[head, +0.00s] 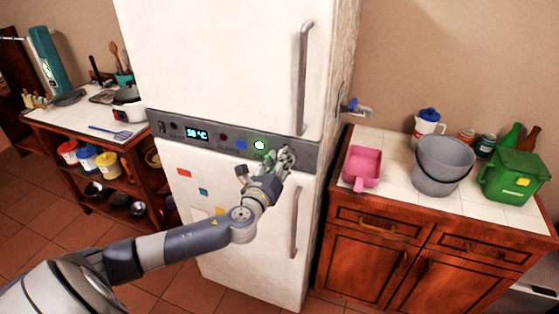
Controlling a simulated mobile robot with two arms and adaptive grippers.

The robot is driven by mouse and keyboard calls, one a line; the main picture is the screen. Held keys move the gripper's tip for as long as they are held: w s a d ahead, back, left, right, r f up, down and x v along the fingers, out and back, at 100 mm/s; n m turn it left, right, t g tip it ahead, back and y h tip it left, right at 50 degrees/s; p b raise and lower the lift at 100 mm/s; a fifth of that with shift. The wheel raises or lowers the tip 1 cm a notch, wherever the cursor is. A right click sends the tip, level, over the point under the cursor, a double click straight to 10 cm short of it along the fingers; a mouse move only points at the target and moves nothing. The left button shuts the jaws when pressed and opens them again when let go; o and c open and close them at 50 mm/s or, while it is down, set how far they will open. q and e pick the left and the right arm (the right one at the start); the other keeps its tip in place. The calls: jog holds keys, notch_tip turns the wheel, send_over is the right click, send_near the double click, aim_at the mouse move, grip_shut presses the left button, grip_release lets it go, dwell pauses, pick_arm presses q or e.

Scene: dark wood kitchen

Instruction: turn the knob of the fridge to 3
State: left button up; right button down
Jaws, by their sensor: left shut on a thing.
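The white fridge (222,65) stands upright in the middle of the head view, with a grey control panel (213,136) across its front. The panel has a blue display (197,134) and several small buttons. The knob (286,156) is at the panel's right end. My left gripper (277,163) is at the knob and shut on it; its fingers cover part of the knob. The knob's numbers and pointer are too small to read. My right gripper does not show.
Fridge handles (302,80) rise above and below the panel near its right edge. A right cabinet (420,240) holds a pink pan (362,166), a grey bucket (442,165) and a green box (514,176). A left shelf unit (93,125) holds kitchenware. Tiled floor (45,215) shows at left.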

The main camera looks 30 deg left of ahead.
pick_arm(q)
jog(key=shift+f, duration=0.1)
jog(key=o, duration=1)
jog(key=v, duration=1.2)
